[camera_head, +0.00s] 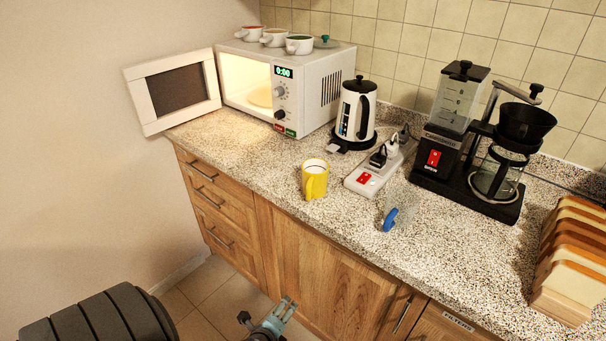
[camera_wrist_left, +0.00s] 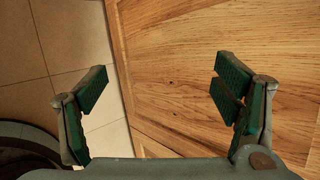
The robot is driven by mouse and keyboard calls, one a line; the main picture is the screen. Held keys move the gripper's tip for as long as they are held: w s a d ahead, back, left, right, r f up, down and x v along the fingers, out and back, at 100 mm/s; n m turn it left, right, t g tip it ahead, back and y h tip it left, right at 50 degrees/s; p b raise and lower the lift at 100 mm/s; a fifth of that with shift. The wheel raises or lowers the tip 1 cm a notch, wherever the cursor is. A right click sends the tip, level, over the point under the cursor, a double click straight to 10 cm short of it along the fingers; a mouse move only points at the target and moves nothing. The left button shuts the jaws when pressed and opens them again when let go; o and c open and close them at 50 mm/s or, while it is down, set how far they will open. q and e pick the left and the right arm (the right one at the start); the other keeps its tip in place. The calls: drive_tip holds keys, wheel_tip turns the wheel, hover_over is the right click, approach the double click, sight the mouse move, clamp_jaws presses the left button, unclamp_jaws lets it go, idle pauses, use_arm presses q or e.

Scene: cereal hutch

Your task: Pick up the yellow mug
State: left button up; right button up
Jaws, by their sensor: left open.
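The yellow mug (camera_head: 314,180) stands upright on the speckled countertop, near its front edge, with a white inside or filling showing at its top. Its handle faces the front. My left gripper (camera_head: 270,317) is low in front of the wooden cabinet doors, below the counter level and well apart from the mug. In the left wrist view the left gripper (camera_wrist_left: 160,85) has its two green-padded fingers spread wide with nothing between them. The mug does not show in that view. My right gripper is not in view.
A power strip (camera_head: 374,172) and a clear item with a blue handle (camera_head: 390,219) are right of the mug. A kettle (camera_head: 356,115) stands behind it. The microwave (camera_head: 287,87) has its door open at left. A coffee maker (camera_head: 470,150) and bread slices (camera_head: 570,262) are at right.

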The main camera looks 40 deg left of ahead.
use_arm(q)
drive_tip(key=w+a+r+m+t+y, duration=0.1)
drive_tip(key=w+r+m+t, duration=0.15)
drive_tip(key=r, duration=0.35)
drive_tip(key=w+a+r+m+t, duration=0.1)
drive_tip(key=w+r+m, duration=0.25)
drive_tip(key=r, duration=0.35)
drive_tip(key=m+t+y+p, duration=0.2)
drive_tip(key=m+t, duration=0.3)
drive_tip(key=m, duration=0.2)
approach(314, 177)
wheel_tip(314, 177, down, 3)
drive_tip(key=s, duration=0.2)
drive_tip(key=shift+g, duration=0.25)
drive_tip(key=x, duration=0.4)
drive_tip(key=b+x, duration=0.1)
drive_tip(key=x, duration=0.4)
drive_tip(key=r+x, duration=0.1)
drive_tip(key=x, duration=0.3)
drive_tip(key=shift+w, duration=0.35)
drive_tip(key=shift+w+a+f, duration=0.1)
drive_tip(key=shift+w+a, duration=0.05)
drive_tip(key=shift+w, duration=0.3)
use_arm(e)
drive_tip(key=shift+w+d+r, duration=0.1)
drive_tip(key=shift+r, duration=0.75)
use_arm(q)
drive_tip(key=c, duration=1.7)
